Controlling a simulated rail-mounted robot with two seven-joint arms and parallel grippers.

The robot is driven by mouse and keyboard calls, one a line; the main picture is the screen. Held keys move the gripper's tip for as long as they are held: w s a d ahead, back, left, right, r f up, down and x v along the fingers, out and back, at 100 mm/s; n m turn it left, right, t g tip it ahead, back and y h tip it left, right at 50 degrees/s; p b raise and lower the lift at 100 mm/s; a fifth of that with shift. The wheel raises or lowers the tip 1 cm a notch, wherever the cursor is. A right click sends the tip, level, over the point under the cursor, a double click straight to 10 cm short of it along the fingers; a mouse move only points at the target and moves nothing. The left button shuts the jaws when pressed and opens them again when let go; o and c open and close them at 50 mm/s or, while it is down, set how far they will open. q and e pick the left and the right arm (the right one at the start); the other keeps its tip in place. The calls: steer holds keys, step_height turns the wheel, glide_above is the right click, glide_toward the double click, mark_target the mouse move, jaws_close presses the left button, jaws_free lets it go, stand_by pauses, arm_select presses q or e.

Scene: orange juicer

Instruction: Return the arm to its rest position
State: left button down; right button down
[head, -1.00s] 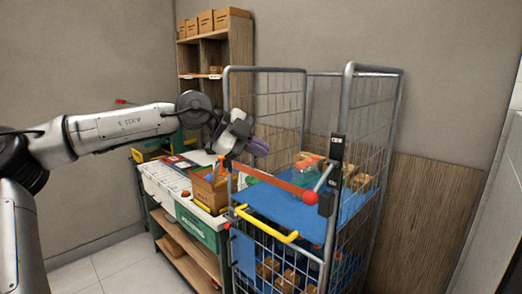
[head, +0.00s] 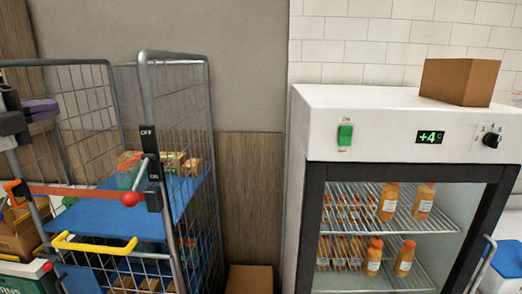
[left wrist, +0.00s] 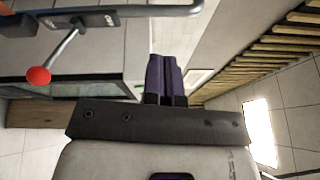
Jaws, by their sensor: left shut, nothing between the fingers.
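My left gripper (left wrist: 166,78) shows in the left wrist view with its two purple fingers pressed together and nothing between them. In the head view part of the left gripper (head: 40,106) shows at the left edge, in front of the wire cage trolley (head: 142,52). In the left wrist view a lever with a red ball (left wrist: 38,76) and a grey rail lie to the left of the fingers, apart from them. My right gripper is in neither view.
The trolley has blue shelves with boxes, a yellow handle (head: 92,246) and a red-knobbed lever (head: 130,199). A white fridge (head: 390,105) with orange bottles stands at right, a cardboard box (head: 458,82) on top. Another box (head: 249,280) sits on the floor between them.

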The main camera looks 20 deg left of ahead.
arm_select(q)
step_height(320, 180, up, 4)
steer(key=s+t+y, duration=0.1)
steer(key=t+y, duration=0.3)
steer(key=y, duration=0.2)
steer(key=w+d+f+n+g+y, duration=0.1)
steer(key=d+f+n+g, duration=0.25)
steer(key=f, duration=1.05)
steer(key=w+d+f+n+g+y, duration=0.1)
steer(key=w+d+f+n+g, duration=0.25)
steer(key=f, duration=0.95)
steer(key=s+d+f+n+g+y, duration=0.15)
steer(key=d+f+n+g, duration=0.35)
steer(key=f, duration=0.9)
steer(key=s+d+f+n+g+h, duration=0.1)
steer(key=s+d+f+n+h, duration=0.15)
steer(key=d+f, duration=0.5)
steer(key=s+d+f+n+g+h, duration=0.1)
steer(key=s+d+f+h, duration=0.35)
steer(key=f, duration=0.65)
steer(key=s+d+f+n+g+h, duration=0.3)
steer(key=s+d+f+g, duration=0.2)
steer(key=s+d+f, duration=0.85)
step_height(320, 180, up, 35)
steer(key=s+a+p, duration=0.1)
steer(key=a+p, duration=0.1)
steer(key=p, duration=3.2)
steer(key=shift+s+a+r, duration=0.15)
steer(key=shift+s+a, duration=0.1)
steer(key=shift+a, duration=0.1)
